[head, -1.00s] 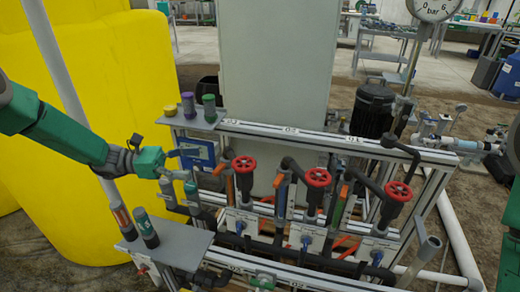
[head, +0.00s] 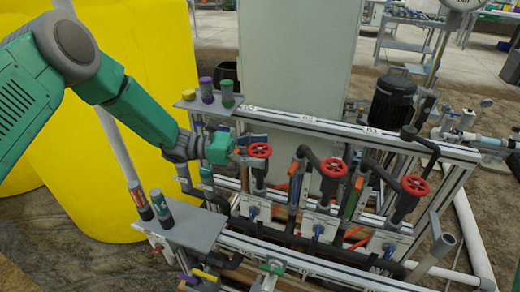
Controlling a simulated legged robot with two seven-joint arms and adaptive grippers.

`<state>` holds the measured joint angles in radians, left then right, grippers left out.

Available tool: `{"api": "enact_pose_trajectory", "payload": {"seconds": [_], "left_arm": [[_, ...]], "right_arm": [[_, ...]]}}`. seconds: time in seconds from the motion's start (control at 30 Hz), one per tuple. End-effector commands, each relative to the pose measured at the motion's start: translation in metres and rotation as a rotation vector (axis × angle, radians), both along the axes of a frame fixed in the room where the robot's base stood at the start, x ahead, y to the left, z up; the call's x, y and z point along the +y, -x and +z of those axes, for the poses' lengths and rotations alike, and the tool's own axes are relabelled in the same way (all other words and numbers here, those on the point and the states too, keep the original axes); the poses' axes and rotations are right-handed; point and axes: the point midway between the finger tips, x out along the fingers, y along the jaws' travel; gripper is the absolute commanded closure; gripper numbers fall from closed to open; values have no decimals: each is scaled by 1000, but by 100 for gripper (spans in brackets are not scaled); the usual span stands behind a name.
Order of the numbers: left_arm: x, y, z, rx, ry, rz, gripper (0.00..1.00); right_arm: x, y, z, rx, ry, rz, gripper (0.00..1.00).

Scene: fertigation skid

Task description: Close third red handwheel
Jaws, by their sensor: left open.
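Three red handwheels sit in a row on dark valves on the skid: the left one (head: 259,150), the middle one (head: 334,168) and the right one (head: 415,186). My left gripper (head: 241,149) comes in from the left and is open, with its fingers at the left side of the left handwheel. I cannot tell whether the fingers touch its rim. The fingertips are small and partly merge with the valve parts behind. The middle and right handwheels are clear of the gripper. My right gripper is not in view.
A grey frame rail (head: 300,121) runs behind the valves. A small shelf (head: 210,103) holds several coloured caps, and a lower plate (head: 185,228) holds two cylinders. A yellow tank (head: 150,60) stands at left, and a dark motor (head: 394,95) stands behind the rail.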

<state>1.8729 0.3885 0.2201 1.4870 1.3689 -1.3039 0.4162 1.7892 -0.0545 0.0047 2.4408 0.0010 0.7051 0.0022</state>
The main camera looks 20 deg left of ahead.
Motion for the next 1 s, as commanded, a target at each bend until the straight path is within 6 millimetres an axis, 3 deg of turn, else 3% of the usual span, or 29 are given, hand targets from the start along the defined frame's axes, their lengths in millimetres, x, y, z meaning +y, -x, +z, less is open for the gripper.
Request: {"api": "enact_pose_trajectory", "payload": {"seconds": [0.17, 0.3, 0.33, 0.5, 0.8, 1.0], "left_arm": [[0, 0, 0, 0, 0, 0, 27], [0, 0, 0, 0, 0, 0, 76], [0, 0, 0, 0, 0, 0, 78], [0, -1, -1, -3, 1, -12, 78], [1, -2, -3, -10, 5, -209, 78], [1, -2, 0, -4, -1, -271, 78]], "right_arm": [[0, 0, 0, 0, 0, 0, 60], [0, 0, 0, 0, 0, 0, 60], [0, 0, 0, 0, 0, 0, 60], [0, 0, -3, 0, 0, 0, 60], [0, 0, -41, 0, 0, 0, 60], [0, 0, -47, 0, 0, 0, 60]]}}
